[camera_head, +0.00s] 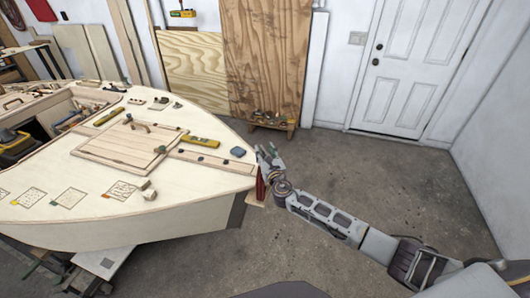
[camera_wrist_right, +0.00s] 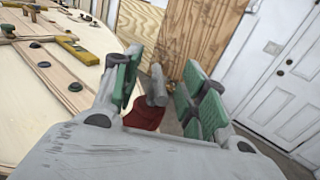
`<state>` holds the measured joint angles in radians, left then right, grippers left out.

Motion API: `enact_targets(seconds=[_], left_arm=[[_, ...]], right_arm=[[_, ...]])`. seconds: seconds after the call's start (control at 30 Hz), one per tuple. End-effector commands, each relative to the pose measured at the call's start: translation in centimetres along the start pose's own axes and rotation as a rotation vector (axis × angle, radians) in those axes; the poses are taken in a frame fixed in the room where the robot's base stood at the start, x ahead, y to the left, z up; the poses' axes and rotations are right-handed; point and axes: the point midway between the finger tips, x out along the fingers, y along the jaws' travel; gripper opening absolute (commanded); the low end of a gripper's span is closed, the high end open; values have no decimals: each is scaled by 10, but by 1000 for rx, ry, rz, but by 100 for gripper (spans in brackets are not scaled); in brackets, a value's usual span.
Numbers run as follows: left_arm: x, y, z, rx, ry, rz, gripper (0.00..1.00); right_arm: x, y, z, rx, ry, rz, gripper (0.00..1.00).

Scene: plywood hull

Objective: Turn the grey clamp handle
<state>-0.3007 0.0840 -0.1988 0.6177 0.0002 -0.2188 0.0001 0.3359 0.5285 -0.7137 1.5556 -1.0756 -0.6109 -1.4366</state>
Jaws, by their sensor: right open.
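The grey clamp handle (camera_wrist_right: 156,86) stands up between the two fingers of my right gripper (camera_wrist_right: 166,80) in the right wrist view. Below it is a red clamp body (camera_wrist_right: 146,113), partly hidden by my gripper. In the head view the red clamp (camera_head: 261,188) sits at the pointed end of the plywood hull (camera_head: 210,180). My right gripper (camera_head: 270,154) is at that tip, with its green-padded fingers apart. The fingers appear to be on either side of the handle, with no clear contact. My left gripper is not in view.
Yellow tools (camera_head: 200,141), a framed hatch panel (camera_head: 125,145) and small black knobs lie on the hull deck. A low wooden stand (camera_head: 272,124) is against the plywood sheets behind. The concrete floor (camera_head: 380,190) right of the hull is clear, up to a white door (camera_head: 415,65).

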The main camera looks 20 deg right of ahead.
Motion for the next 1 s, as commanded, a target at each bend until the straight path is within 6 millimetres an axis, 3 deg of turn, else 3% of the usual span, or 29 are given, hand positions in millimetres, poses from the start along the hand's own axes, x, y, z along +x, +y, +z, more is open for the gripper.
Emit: enact_targets(seconds=[0.27,1.0], left_arm=[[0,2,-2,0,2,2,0],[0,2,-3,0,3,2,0]], right_arm=[[-17,0,-1,0,1,0,43],[-96,-1,-1,-1,1,-1,43]])
